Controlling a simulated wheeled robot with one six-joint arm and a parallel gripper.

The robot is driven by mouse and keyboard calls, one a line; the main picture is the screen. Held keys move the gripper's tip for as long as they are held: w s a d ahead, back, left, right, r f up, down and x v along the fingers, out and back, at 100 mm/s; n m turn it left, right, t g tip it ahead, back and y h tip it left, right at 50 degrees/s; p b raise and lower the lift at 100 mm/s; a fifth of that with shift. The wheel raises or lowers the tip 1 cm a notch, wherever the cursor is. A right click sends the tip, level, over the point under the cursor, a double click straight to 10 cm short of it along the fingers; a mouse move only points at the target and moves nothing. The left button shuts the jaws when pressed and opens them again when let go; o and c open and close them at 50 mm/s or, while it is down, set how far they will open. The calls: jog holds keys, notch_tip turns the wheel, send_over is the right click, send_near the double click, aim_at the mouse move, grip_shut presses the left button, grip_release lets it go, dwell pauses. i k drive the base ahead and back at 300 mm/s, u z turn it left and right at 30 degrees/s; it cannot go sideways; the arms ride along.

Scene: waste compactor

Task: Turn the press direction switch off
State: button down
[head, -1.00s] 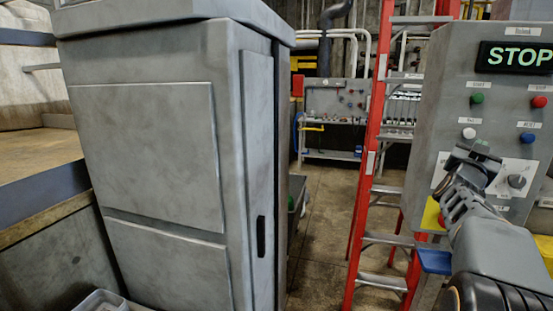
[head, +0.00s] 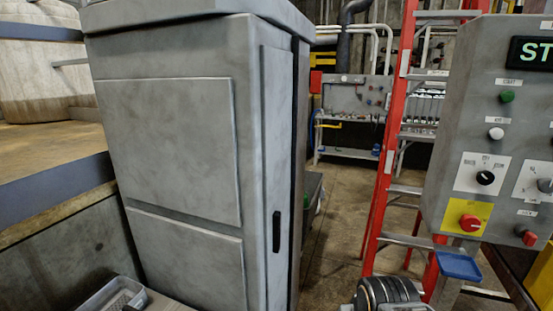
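The grey control panel (head: 452,130) stands at the right edge, partly cut off. It carries a black rotary knob (head: 485,177) on a white plate and a second, grey knob (head: 545,185) on a white plate at the picture's right edge. Below is a red rotary switch (head: 470,222) on a yellow plate. The labels are too small to read, so I cannot tell which knob is the press direction switch. My gripper is out of view; only a dark part of my arm shows at the bottom, below the panel.
A green button (head: 507,96), a white button (head: 495,133) and a red button (head: 527,237) are on the panel, under a partly cut-off lit display (head: 532,52). A red ladder (head: 392,140) stands left of it. A tall grey cabinet (head: 170,150) fills the left-middle.

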aim_at(485, 177)
jog(key=z, duration=0.9)
jog(key=k, duration=0.6)
jog(key=u, duration=0.85)
jog(key=i, duration=0.8)
jog(key=z, duration=0.8)
jog(key=i, duration=0.7)
jog(key=z, duration=0.7)
